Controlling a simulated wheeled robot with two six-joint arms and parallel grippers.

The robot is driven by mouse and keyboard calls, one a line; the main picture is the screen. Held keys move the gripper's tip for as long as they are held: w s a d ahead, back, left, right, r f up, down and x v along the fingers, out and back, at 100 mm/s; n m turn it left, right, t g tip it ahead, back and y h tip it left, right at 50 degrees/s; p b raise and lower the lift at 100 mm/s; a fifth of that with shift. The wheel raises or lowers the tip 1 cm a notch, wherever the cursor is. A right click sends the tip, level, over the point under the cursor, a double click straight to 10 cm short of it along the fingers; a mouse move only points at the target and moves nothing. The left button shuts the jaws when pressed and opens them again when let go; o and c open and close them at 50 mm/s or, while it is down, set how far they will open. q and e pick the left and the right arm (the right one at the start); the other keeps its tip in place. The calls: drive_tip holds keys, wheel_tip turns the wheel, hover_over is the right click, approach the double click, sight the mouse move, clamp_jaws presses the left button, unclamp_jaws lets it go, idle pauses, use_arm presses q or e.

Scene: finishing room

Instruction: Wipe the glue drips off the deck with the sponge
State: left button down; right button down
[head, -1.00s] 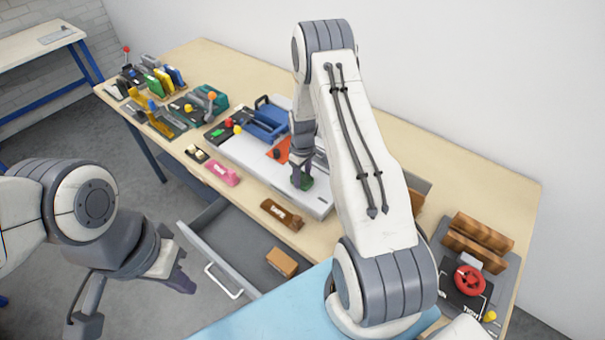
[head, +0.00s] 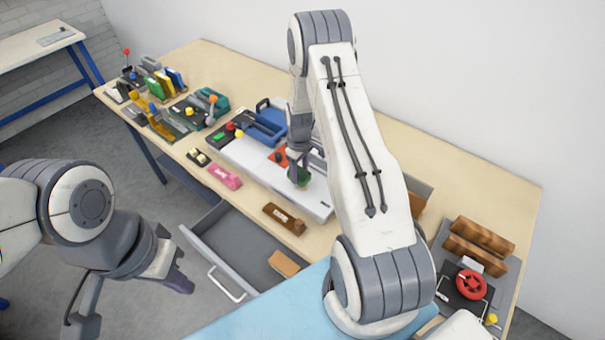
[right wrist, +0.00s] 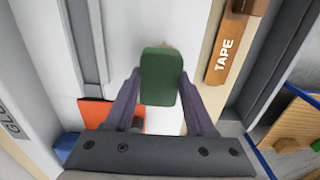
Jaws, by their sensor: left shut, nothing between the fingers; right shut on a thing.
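The green sponge (right wrist: 161,77) is between the fingers of my right gripper (right wrist: 163,100) in the right wrist view. It also shows, small, under that gripper in the head view (head: 302,177). The gripper is shut on it, over the white deck (head: 253,168), which fills the middle of the right wrist view (right wrist: 130,25). I cannot tell whether the sponge touches the deck. A small tan patch shows at the sponge's far edge; I cannot make out clear glue drips. My left gripper (head: 180,282) is shut and empty, left of the open drawer.
An orange sheet (head: 277,157) and a blue device (head: 266,124) are on the deck. A brown tape holder (head: 284,218) and a pink one (head: 225,177) stand along its front. The open drawer (head: 222,243) juts out, holding a tan block (head: 284,263). Tools crowd the left end.

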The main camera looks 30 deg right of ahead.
drive_tip(key=shift+w+a+r, duration=0.3)
drive_tip(key=shift+a+r, duration=0.05)
drive_tip(key=shift+r, duration=0.2)
drive_tip(key=shift+s+d+r+p, duration=0.1)
drive_tip(key=shift+d+r+p, duration=0.05)
drive_tip(key=shift+r+p, duration=1.65)
drive_tip(key=shift+r+b, duration=0.2)
drive_tip(key=shift+b, duration=0.15)
